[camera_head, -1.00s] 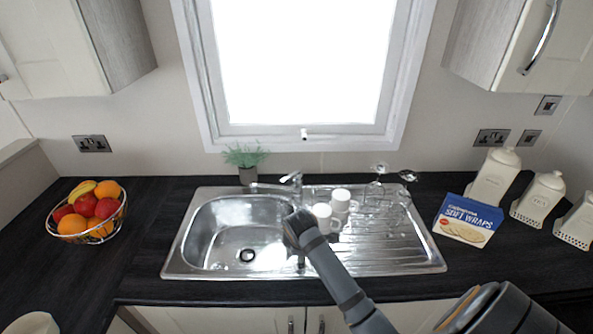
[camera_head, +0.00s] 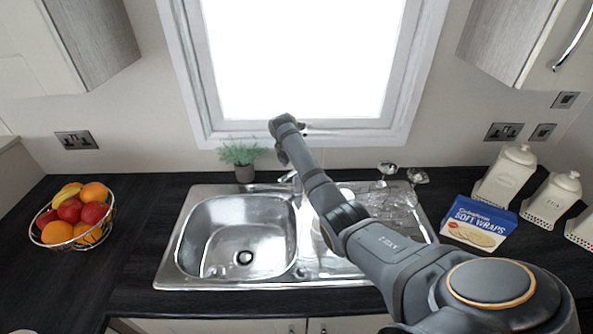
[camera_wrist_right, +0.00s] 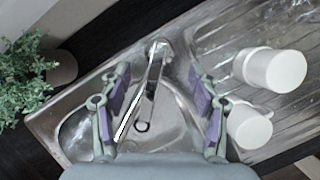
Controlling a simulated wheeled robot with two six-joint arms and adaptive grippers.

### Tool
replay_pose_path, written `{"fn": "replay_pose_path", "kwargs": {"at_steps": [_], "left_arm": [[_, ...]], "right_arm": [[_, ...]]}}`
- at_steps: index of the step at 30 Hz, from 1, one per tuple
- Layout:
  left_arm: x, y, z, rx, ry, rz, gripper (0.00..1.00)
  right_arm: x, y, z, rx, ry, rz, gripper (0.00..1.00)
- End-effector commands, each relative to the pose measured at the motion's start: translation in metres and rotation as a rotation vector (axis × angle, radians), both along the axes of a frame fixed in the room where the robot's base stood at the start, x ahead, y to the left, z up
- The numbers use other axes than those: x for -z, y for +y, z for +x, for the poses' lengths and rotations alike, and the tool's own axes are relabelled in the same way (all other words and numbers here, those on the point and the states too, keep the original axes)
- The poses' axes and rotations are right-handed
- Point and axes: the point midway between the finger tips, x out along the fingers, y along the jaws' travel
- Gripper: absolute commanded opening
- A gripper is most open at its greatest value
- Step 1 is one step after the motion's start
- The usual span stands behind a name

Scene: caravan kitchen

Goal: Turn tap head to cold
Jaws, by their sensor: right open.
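The chrome tap (camera_head: 289,178) stands at the back of the sink, partly hidden behind my right arm in the head view. In the right wrist view the tap (camera_wrist_right: 153,85) shows from above, its base and head at the top and its long spout running down the picture. My right gripper (camera_wrist_right: 162,110) is open above it, one purple-padded finger on each side of the tap, apart from it as far as I can see. In the head view my right arm reaches over the sink and hides its own fingers. My left gripper is not in view.
The steel sink (camera_head: 165,275) has its bowl left and drainer right. A potted plant (camera_head: 243,160) stands left of the tap. White mugs (camera_wrist_right: 272,70) and glasses (camera_head: 388,170) stand on the drainer. A fruit basket (camera_head: 75,243) and soft wraps box (camera_head: 478,225) flank the sink.

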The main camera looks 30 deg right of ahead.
Motion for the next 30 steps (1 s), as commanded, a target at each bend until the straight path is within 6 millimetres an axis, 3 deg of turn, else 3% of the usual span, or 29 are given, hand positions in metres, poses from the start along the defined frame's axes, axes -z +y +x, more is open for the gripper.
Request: {"fn": "replay_pose_path", "kwargs": {"at_steps": [4, 9, 20, 30], "left_arm": [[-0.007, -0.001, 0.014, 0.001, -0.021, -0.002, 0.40], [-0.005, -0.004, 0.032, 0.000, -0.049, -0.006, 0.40], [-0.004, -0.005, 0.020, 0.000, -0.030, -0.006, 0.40], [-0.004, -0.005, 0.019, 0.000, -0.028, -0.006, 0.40]], "right_arm": [[0.027, -0.010, 0.006, 0.002, 0.002, 0.001, 0.62], [0.045, -0.015, 0.011, 0.002, 0.000, 0.001, 0.62], [0.051, -0.017, 0.012, 0.001, -0.001, 0.001, 0.62], [0.051, -0.017, 0.012, 0.001, -0.001, 0.001, 0.16]]}}
